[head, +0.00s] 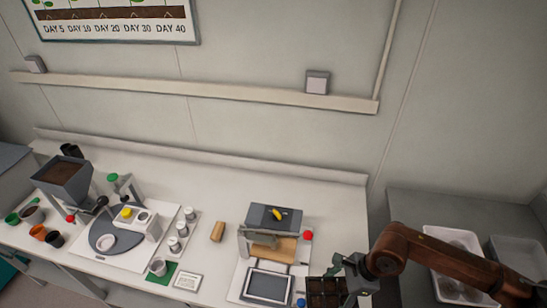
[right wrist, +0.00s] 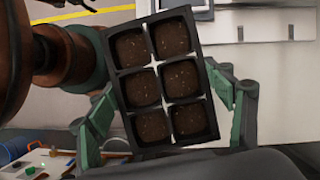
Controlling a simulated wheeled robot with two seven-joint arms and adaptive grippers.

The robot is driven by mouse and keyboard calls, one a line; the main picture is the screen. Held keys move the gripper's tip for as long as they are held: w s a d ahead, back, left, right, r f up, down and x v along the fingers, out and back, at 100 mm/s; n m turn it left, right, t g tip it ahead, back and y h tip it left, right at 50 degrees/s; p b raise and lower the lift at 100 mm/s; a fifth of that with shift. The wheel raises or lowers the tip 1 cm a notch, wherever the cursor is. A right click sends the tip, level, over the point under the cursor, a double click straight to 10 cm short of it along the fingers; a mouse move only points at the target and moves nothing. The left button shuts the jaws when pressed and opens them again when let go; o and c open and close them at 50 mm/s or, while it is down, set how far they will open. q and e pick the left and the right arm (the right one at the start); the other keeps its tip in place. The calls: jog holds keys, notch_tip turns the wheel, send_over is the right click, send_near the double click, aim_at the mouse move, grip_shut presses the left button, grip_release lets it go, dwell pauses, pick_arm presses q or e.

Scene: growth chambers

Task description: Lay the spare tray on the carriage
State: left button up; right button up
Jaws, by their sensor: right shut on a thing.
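The spare tray is a black tray with several soil-filled square cells (head: 322,289), at the bottom edge of the head view. In the right wrist view the tray (right wrist: 164,75) appears tilted, between the green fingers. My right gripper (head: 345,284) is shut on the tray and holds it beside the press-like station's right front corner. What looks like the carriage, a flat grey plate with a pale rim (head: 268,286), lies at the front of that station, left of the held tray. Its top looks empty. My left gripper is not in view.
The station has a grey block (head: 262,218) with a yellow piece on top, a wooden part below and a red knob (head: 308,235). A wooden block (head: 217,231), several small canisters and a hopper (head: 62,178) stand left. Pale bins (head: 452,245) sit right, beyond my arm.

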aim_at(334, 281)
jog(key=w+n, duration=0.1)
jog(key=n+g, duration=0.1)
jog(key=n, duration=0.1)
jog(key=w+d+f+n, duration=0.1)
jog(key=shift+w+n+g, duration=0.35)
jog(key=shift+n+g, duration=0.05)
jog(key=n, duration=0.1)
jog(key=w+n, duration=0.1)
jog(key=n+g+h, duration=0.1)
jog(key=shift+w+d+b, duration=0.15)
jog(key=shift+d+b, duration=0.1)
jog(key=shift+b, duration=0.1)
jog(key=w+n+h, duration=0.1)
jog(key=n, duration=0.2)
jog(key=w+r+n+g+h, duration=0.1)
jog(key=n, duration=0.3)
jog(key=w+d+r+n+g+h, duration=0.1)
jog(key=n, duration=0.2)
jog(key=shift+d+n+h+b, duration=0.1)
jog(key=shift+n+h+b, duration=0.2)
jog(key=shift+n+b, duration=0.1)
jog(key=shift+s, duration=0.1)
